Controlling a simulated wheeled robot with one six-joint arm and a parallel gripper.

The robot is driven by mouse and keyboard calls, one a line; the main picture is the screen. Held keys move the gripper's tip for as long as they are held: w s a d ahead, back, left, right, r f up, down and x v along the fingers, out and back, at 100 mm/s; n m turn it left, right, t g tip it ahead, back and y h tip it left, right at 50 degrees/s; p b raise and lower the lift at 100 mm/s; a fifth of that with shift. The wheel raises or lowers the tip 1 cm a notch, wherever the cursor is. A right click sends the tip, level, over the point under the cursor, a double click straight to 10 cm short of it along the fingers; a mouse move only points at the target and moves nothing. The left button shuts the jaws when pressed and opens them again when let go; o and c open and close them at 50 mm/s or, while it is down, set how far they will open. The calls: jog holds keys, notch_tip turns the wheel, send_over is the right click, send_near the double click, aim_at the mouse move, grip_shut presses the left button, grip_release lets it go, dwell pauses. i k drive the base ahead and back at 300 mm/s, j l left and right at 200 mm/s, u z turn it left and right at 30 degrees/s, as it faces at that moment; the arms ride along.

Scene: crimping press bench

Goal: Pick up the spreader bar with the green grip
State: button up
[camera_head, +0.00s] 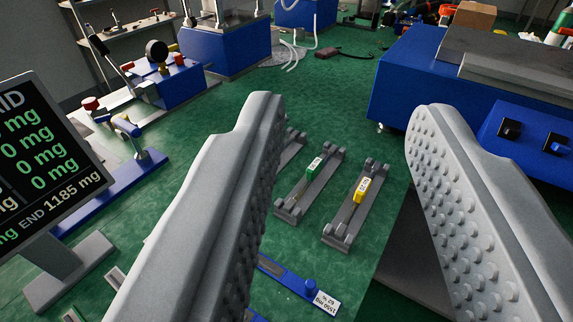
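The spreader bar with the green grip (314,167) lies on a grey cradle (292,207) on the green bench top, near the middle of the camera_head view. A similar bar with a yellow grip (362,188) lies in its own cradle just to the right. Another grey cradle (290,148) sits to the left, mostly hidden behind my left finger. My gripper (340,115) is open and empty, its two studded fingers wide apart in the foreground. Both bars appear between the fingers in the picture, farther off and untouched.
A blue machine (405,85) stands at the right behind my right finger. A display screen (45,165) stands at the left. A blue labelled strip (290,283) lies nearer than the cradles. Blue equipment (185,85) stands at the back left. Green bench beyond the cradles is clear.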

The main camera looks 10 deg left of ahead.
aim_at(316, 167)
jog(key=i+l+u, duration=0.1)
jog(key=l+u, duration=0.35)
jog(key=l, duration=0.35)
jog(key=l+u, duration=0.5)
jog(key=l, duration=0.25)
